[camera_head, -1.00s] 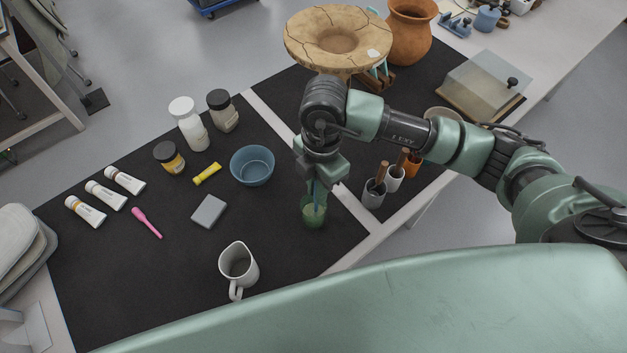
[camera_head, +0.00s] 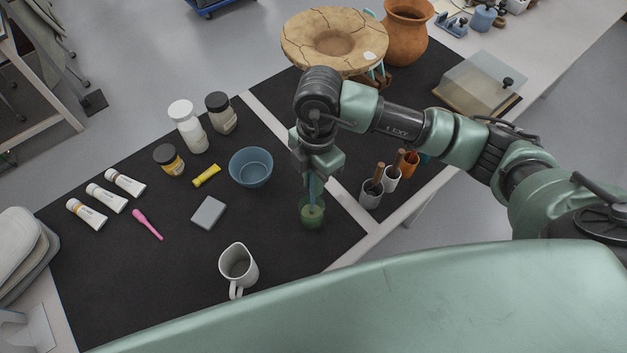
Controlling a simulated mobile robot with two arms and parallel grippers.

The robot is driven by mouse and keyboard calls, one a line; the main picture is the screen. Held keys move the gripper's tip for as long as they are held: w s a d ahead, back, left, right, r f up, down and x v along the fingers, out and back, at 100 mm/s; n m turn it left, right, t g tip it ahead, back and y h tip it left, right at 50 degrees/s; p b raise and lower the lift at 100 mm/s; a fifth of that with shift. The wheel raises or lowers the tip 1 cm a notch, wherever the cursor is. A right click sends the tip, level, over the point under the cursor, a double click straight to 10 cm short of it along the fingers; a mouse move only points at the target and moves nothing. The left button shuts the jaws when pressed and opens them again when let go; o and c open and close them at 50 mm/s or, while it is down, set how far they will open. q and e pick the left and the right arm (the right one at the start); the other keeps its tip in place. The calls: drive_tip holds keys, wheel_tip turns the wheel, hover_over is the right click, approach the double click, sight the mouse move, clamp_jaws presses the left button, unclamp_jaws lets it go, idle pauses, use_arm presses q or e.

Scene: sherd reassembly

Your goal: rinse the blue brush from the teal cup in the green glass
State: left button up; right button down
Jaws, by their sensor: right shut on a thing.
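My right gripper (camera_head: 314,168) is shut on the blue brush (camera_head: 311,188) and holds it upright, pointing down. The green glass (camera_head: 312,214) stands on the black mat right below the gripper. The brush's lower end is inside the glass; whether it touches the bottom cannot be seen. A small teal patch (camera_head: 424,158), probably the teal cup, shows at the right behind the orange cup and is mostly hidden. My left gripper is not in view.
Grey (camera_head: 371,197), white (camera_head: 391,180) and orange (camera_head: 411,160) cups stand right of the glass. A blue bowl (camera_head: 251,168) is to its left, a white jug (camera_head: 238,266) at front left. A cracked clay vessel (camera_head: 335,42) stands behind. The mat just left of the glass is clear.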

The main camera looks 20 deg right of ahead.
drive_tip(key=shift+w+d+r+p, duration=0.1)
drive_tip(key=shift+d+r+p, duration=0.05)
drive_tip(key=shift+r+p, duration=1.15)
drive_tip(key=shift+w+d+r+p, duration=0.1)
drive_tip(key=shift+r+p, duration=0.65)
drive_tip(key=shift+r, duration=0.9)
drive_tip(key=shift+r+p, duration=0.3)
drive_tip(key=shift+r, duration=0.25)
drive_tip(key=shift+r+p, duration=1.2)
drive_tip(key=shift+r, duration=0.25)
drive_tip(key=shift+f, duration=0.1)
